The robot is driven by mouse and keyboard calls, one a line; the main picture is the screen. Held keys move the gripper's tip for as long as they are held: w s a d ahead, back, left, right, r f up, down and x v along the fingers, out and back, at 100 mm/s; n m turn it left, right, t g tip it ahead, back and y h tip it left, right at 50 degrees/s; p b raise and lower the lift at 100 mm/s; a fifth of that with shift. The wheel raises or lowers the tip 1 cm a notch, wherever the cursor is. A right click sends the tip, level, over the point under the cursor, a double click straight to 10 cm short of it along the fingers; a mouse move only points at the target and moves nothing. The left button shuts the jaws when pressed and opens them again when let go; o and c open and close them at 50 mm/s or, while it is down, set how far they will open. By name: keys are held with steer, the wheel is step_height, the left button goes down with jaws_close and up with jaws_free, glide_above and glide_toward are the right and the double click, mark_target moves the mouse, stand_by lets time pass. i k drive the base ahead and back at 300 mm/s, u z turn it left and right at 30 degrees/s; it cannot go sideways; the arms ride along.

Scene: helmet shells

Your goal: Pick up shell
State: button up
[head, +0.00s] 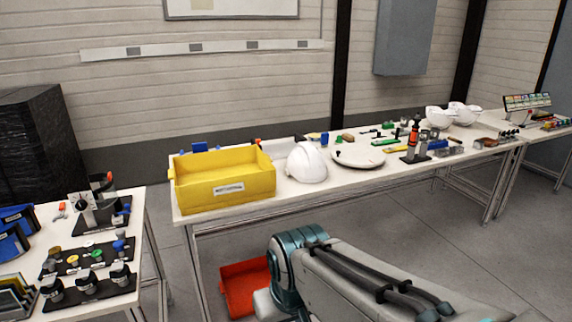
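A white helmet shell (307,163) sits on the long white table, just right of the yellow bin and left of a round pale disc. More white shells (440,116) and (463,113) stand together near the far right end of the same table. My arm reaches in from the bottom right, in front of the table and below its top. My gripper is not in view.
The yellow bin (225,187) stands at the table's left end. The round disc (359,157) and several tools lie right of the shell. A red bin (245,287) is on the floor below. A left table (140,225) holds several small parts.

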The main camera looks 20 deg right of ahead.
mark_target(306, 163)
steer(key=z, duration=0.95)
steer(key=i, duration=1.05)
steer(key=z, duration=0.75)
steer(key=i, duration=1)
steer(key=u, duration=0.95)
steer(key=i, duration=0.85)
steer(key=u, duration=0.75)
